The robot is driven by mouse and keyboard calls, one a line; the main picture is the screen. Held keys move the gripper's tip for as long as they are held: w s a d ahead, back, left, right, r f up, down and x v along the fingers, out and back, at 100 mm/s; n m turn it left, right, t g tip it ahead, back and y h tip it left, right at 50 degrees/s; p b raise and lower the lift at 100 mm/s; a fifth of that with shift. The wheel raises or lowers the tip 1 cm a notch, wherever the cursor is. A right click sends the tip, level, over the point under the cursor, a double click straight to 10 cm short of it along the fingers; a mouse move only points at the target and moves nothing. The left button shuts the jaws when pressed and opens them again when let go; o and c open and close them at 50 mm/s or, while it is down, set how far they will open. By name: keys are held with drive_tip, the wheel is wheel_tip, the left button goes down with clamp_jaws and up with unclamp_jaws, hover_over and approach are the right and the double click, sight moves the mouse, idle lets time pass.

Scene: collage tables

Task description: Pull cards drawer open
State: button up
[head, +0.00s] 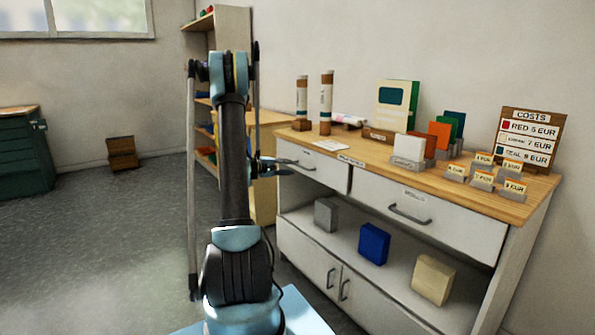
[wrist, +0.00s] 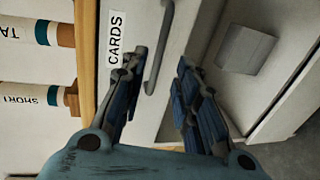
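The cards drawer (head: 325,172) is the left white drawer under the wooden top, and it looks closed. Its label (wrist: 116,37) reads CARDS in the wrist view. Its grey bar handle (wrist: 158,45) appears between my fingertips in that view. The handle (head: 304,166) also shows just right of my gripper (head: 285,166) in the head view. My gripper (wrist: 161,62) is open, with one finger on each side of the handle in the picture. I cannot tell how much depth lies between fingertips and handle, and I see no clear contact.
A second drawer (head: 440,220) is to the right. Below, a shelf holds a grey block (head: 326,214), a blue block (head: 374,243) and a cream block (head: 433,279). Tubes (head: 326,105), cards and a costs sign (head: 527,135) stand on top. Open floor (head: 110,240) lies left.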

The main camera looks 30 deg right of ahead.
drive_tip(key=x, duration=0.8)
drive_tip(key=shift+w+d, duration=0.1)
